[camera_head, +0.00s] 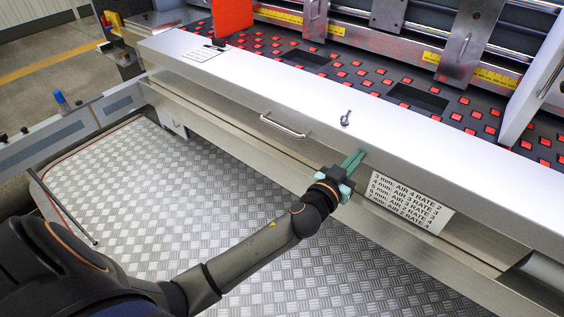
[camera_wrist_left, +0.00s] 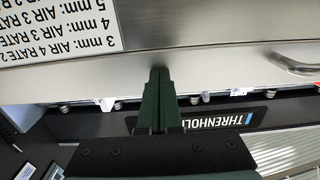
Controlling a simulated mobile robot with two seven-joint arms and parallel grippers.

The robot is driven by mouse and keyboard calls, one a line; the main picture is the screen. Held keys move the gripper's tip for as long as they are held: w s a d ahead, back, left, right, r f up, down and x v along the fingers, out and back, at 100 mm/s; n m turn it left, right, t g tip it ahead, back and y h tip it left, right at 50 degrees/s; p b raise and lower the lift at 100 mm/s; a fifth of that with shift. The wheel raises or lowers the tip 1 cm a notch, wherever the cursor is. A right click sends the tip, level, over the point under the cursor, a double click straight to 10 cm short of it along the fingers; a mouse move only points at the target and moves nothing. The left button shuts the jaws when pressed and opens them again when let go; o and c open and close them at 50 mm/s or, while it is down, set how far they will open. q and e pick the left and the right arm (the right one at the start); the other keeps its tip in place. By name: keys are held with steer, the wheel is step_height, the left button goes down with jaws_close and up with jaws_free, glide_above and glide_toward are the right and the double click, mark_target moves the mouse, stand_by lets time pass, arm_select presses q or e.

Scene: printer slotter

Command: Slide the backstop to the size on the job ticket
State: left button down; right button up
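My left gripper (camera_head: 357,157) is at the front edge of the machine's white cover, left of the text label. Its green fingers lie side by side, shut, in the left wrist view (camera_wrist_left: 160,90); nothing shows between them. They point at the metal front face; I cannot tell whether they touch it. I cannot tell for certain which part is the backstop; an orange upright plate (camera_head: 232,15) and a white upright plate (camera_head: 538,85) stand over the bed. A small printed sheet (camera_head: 201,56) lies on the cover's left end, too small to read. My right gripper is not in view.
The cover (camera_head: 230,75) carries a bar handle (camera_head: 283,126) and a small key-like knob (camera_head: 346,118). The label (camera_head: 408,200) lists mm, AIR and RATE values. Behind is a dark bed (camera_head: 375,75) with red squares, yellow scales and metal brackets. The checker-plate floor (camera_head: 160,195) is clear.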

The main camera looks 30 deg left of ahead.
arm_select(q)
steer(key=shift+s, duration=0.85)
stand_by(0.6)
stand_by(0.5)
steer(key=s+f+g+p, duration=0.2)
steer(key=s+f, duration=0.4)
steer(key=s, duration=0.3)
steer(key=s+f+g+p, duration=0.2)
steer(key=s+f+g, duration=0.2)
steer(key=s, duration=0.5)
steer(key=s+f+m+g+h+p, duration=0.1)
steer(key=s+f+g+p, duration=0.1)
steer(key=s+f, duration=0.6)
steer(key=shift+s+a+f+g, duration=0.15)
steer(key=shift+s+a+g, duration=0.25)
steer(key=shift+s, duration=0.55)
